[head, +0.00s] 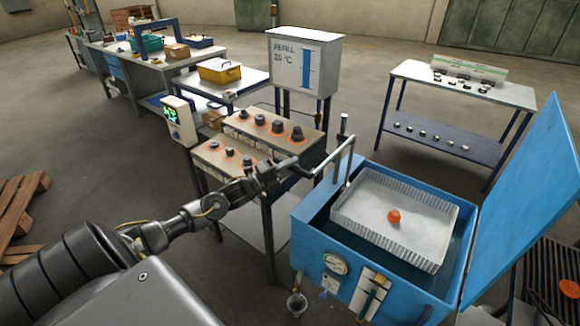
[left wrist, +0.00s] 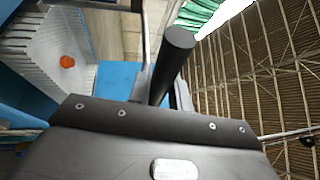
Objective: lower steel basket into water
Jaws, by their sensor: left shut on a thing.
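The steel basket (head: 372,228) is a light grey perforated tray with an orange-glowing piece (head: 394,216) in it. It sits within the open blue tank (head: 313,246), its rim near the tank's top edge. Dark water (head: 411,275) shows around and below it. A bent steel rod handle (head: 335,157) rises from the basket's left side. My left gripper (head: 283,175) is shut on the handle's dark grip, left of the tank. The left wrist view shows the black grip (left wrist: 175,62) and the basket (left wrist: 45,65). My right gripper is not in view.
The tank's blue lid (head: 530,190) stands open at the right. A bench with dark pieces on orange-marked spots (head: 262,134) stands behind my left gripper. A refill box (head: 304,62) and a rack table (head: 462,88) stand farther back. A gauge (head: 335,263) is on the tank front.

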